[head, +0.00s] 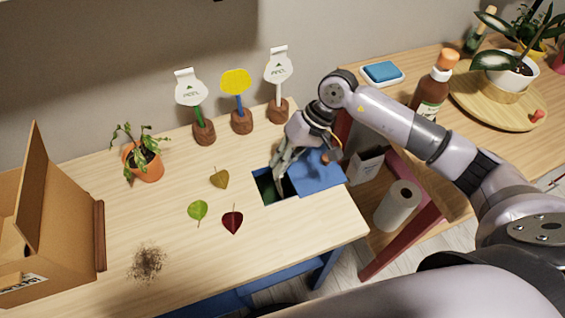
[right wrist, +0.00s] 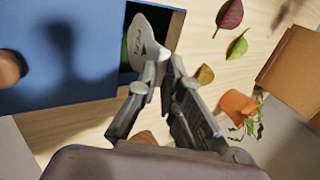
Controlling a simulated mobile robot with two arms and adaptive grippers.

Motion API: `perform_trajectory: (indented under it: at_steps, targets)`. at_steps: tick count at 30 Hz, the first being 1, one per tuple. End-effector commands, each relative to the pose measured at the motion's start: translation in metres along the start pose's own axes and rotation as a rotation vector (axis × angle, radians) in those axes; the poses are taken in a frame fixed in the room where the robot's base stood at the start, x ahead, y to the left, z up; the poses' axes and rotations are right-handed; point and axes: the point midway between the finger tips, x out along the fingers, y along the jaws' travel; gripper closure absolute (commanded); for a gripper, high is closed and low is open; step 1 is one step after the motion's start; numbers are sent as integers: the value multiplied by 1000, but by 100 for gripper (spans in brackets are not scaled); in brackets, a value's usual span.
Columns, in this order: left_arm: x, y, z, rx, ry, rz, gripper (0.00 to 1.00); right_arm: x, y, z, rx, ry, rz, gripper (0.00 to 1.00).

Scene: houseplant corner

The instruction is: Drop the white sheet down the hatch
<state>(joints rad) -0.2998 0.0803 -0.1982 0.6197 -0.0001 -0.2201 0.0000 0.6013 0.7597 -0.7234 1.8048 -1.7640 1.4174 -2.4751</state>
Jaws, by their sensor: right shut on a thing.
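My right gripper (head: 282,174) is over the hatch (head: 266,188), a dark opening in the light wooden table. In the head view the sheet is largely hidden by the gripper. The blue hatch cover (head: 320,178) with a brown knob (head: 325,157) lies to the right of the opening. My left gripper is not in view.
Two white paddles (head: 191,92) (head: 278,68) and a yellow one (head: 236,82) stand in brown bases behind the hatch. Several loose leaves (head: 232,219) and a potted plant (head: 143,163) are left of it. A cardboard box (head: 60,235) stands far left.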

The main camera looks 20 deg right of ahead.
Motion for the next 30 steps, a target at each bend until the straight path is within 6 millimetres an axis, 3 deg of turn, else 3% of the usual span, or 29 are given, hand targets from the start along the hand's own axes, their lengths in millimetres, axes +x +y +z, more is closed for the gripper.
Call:
perform_trajectory:
  at_steps: [3, 13, 14, 23, 30]
  targets:
    - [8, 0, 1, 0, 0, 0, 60, 6, 4, 0, -1, 0, 0, 100]
    - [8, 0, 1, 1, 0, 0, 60, 6, 3, 0, 0, 0, 0, 100]
    - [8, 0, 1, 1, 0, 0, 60, 6, 3, 0, 0, 0, 0, 90]
    - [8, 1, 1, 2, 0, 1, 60, 6, 3, 0, 0, 0, 0, 70]
    - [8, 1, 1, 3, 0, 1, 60, 6, 4, 0, 0, -1, 0, 69]
